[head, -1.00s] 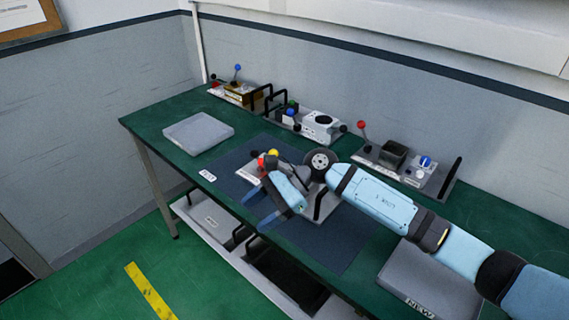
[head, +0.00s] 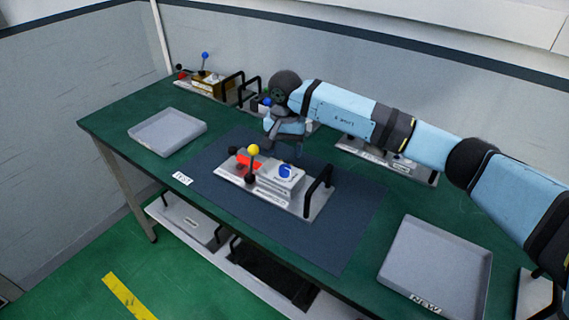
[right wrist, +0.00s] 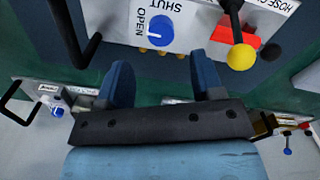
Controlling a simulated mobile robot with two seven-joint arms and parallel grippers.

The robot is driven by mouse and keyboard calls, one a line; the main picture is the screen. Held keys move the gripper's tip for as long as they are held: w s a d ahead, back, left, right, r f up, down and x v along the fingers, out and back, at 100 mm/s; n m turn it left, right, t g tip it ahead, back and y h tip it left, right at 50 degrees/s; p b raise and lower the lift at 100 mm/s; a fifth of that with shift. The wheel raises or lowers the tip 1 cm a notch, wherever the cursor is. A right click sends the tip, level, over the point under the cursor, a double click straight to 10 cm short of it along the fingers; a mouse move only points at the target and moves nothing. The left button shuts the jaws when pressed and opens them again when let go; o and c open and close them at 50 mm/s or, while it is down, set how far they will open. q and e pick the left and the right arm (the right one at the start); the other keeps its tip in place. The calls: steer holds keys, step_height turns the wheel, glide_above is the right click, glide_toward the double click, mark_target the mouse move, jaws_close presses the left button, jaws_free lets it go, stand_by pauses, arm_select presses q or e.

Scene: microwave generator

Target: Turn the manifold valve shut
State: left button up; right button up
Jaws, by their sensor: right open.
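The manifold valve is a blue round knob (head: 285,171) on a white block, part of a grey module plate (head: 313,206) on the dark mat. In the right wrist view the knob (right wrist: 160,33) has the words OPEN and SHUT beside it. A white mark on the knob lies toward its left side, near OPEN. My right gripper (right wrist: 163,80) is open and empty, its two blue fingers apart and pointing at the module, not touching the knob. In the head view it is just behind the module, fingertips mostly hidden. My left gripper is not in view.
The module also carries a yellow-balled lever (head: 253,150), a red block (head: 250,162) and a black handle (head: 318,184). An empty grey tray (head: 167,132) is at left, a NEW tray (head: 436,262) at right. Other modules (head: 212,84) line the wall.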

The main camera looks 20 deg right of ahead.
mark_target(285, 168)
step_height(285, 168, down, 7)
steer(key=shift+r+p, duration=0.2)
steer(key=shift+p, duration=0.15)
steer(key=c, duration=0.9)
